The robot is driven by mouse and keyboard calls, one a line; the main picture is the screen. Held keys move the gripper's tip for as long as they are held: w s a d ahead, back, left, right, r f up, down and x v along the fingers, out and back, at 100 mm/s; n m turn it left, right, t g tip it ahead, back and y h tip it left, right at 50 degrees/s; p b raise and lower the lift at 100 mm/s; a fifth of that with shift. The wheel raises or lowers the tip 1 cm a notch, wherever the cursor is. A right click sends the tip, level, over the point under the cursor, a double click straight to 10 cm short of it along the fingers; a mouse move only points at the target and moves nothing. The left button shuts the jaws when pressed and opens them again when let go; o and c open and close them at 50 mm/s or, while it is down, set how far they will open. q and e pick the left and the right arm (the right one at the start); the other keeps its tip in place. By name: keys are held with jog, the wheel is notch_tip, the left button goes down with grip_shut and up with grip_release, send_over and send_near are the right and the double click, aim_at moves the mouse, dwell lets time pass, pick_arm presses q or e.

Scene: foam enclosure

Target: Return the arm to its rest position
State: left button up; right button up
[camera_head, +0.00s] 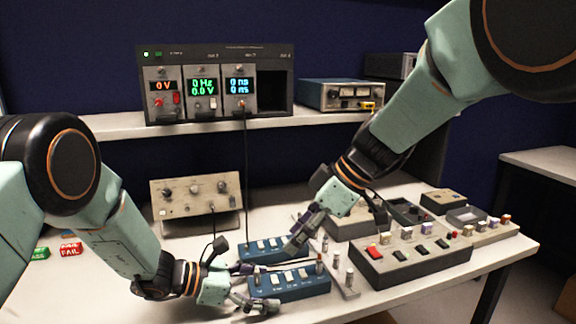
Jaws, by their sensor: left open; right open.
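My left gripper (258,286) comes in from the left, low over the bench, with its fingers apart at the left end of the front blue switch box (302,283). My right gripper (296,236) reaches down from the upper right, its fingertips at the right end of the rear blue switch box (262,249). Its fingers are dark and partly overlap, and I see nothing held in them. I cannot tell whether either gripper touches a box. Both arms are stretched out over the bench.
A shelf (120,127) carries a rack with lit displays (215,84) and a blue instrument (341,95). A beige box (196,192) stands behind the grippers, with a black cable near it. A grey control box (410,249) fills the right. PASS and FAIL blocks lie at left.

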jog(key=x, duration=0.8)
jog(key=shift+a+r, duration=0.2)
jog(key=shift+d+f, duration=0.1)
jog(key=shift+f, duration=0.15)
